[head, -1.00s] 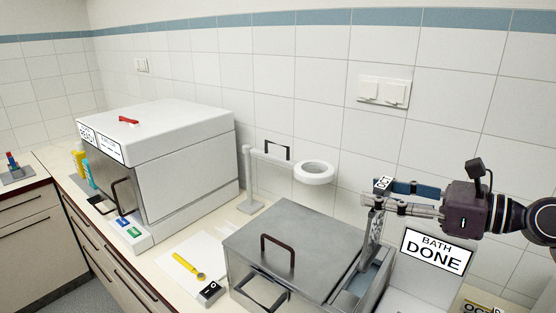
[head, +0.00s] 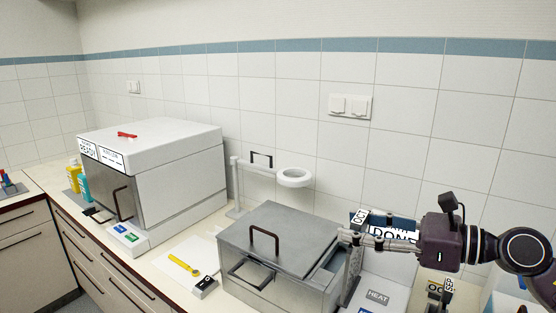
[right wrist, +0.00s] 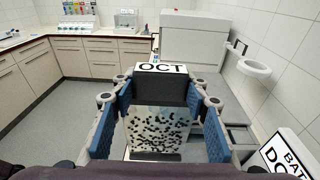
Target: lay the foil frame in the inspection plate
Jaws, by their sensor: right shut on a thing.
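My right gripper (head: 352,234) is shut on the foil frame, which has a dark top block labelled OCT (head: 358,217). The frame's thin grey panel (head: 352,278) hangs roughly upright below the fingers, at the right end of the metal bath. In the right wrist view the blue finger pads flank the frame (right wrist: 157,130), and its panel looks pale with dark specks. I cannot tell in the head view whether its lower edge is inside the bath. My left gripper is out of view.
The metal bath (head: 240,236) has a handled lid, its right end open. A white ring on a stand (head: 295,177) rises behind it. A white oven-like box (head: 175,165) stands left. The DONE sign (head: 393,233) is partly behind my gripper.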

